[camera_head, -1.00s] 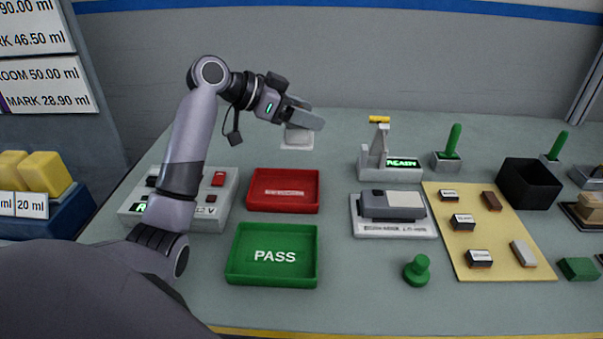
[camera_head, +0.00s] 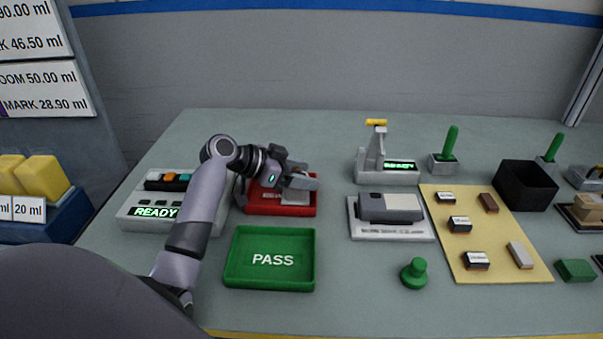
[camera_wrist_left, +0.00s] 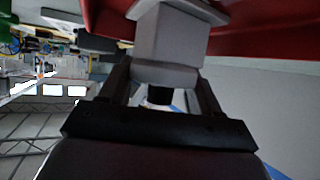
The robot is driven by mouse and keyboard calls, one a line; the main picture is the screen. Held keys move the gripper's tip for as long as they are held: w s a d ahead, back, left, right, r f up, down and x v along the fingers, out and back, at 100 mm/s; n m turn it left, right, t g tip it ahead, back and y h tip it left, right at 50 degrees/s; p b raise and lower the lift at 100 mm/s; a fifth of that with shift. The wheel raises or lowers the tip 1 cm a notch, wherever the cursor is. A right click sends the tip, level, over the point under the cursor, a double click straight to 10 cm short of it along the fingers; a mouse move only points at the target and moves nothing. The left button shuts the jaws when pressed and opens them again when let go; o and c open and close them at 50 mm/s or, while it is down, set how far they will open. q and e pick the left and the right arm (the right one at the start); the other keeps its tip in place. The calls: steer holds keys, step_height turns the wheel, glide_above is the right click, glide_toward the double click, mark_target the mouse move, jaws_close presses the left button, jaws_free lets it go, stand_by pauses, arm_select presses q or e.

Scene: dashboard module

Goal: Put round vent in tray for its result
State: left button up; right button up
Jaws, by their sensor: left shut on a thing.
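My left gripper (camera_head: 304,182) is shut on a light grey piece (camera_head: 296,194), apparently the vent. Its outline looks squarish with a wider flange, and I cannot see a round face. It is at the right part of the red tray (camera_head: 257,208), and I cannot tell whether it touches the tray floor. In the left wrist view the grey piece (camera_wrist_left: 168,42) sits between the fingers, with the red tray (camera_wrist_left: 260,22) close beyond it. The arm and the gripper hide part of the red tray and its label. The green tray (camera_head: 240,282) marked PASS lies in front, empty.
A box with a READY display (camera_head: 157,212) stands left of the trays, partly behind my arm. A grey device (camera_head: 391,207) on a white plate is right of them. A test stand (camera_head: 376,165), a green stamp-like knob (camera_head: 414,273) and a yellow mat (camera_head: 497,255) are further right.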

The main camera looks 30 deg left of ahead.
arm_select(q)
steer(key=o, duration=1.2)
steer(key=p+v, duration=0.2)
steer(key=v, duration=0.3)
steer(key=shift+w+r+p, duration=0.15)
steer(key=shift+p, duration=0.25)
steer(key=v, duration=0.7)
